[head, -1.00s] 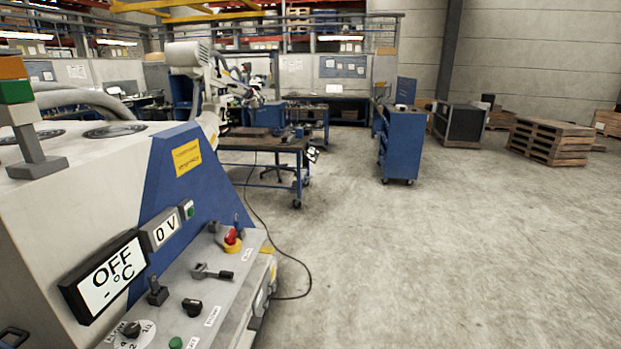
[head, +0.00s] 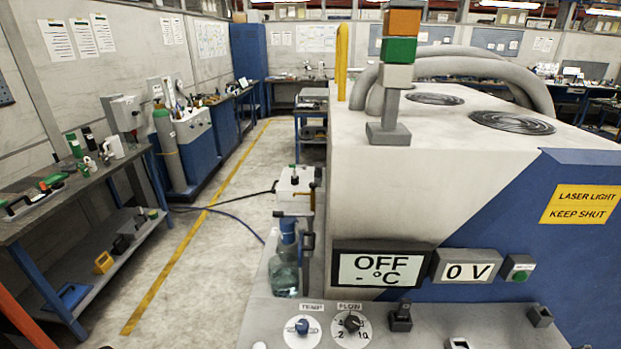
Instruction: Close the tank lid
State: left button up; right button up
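No part is clearly recognisable as the tank lid. A small white box (head: 295,188) with a dark knob on top and a yellow bar at its side stands just left of the big machine; it could be the tank, but whether a lid on it is open or shut I cannot tell. A clear greenish bottle (head: 284,273) with a blue top stands in front of it at the left end of the control panel. Neither of my grippers is in view.
The white and blue machine (head: 590,235) fills the right, with an OFF display (head: 381,269) and TEMP (head: 303,328) and FLOW (head: 352,322) knobs. A workbench (head: 70,200) lines the left wall. A gas cylinder (head: 166,150) stands beyond it. Clear floor (head: 215,245) lies between, crossed by hoses.

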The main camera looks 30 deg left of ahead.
aim_at(301, 247)
jog(key=i+u, duration=0.15)
jog(key=u, duration=0.25)
jog(key=i+l+u, duration=0.15)
jog(key=u, duration=0.2)
jog(key=i+l+u, duration=0.15)
jog(key=u, duration=0.25)
jog(key=i+l+u, duration=0.15)
jog(key=u, duration=0.2)
jog(key=k+z, duration=0.4)
jog(key=i+j, duration=0.05)
jog(key=i, duration=0.05)
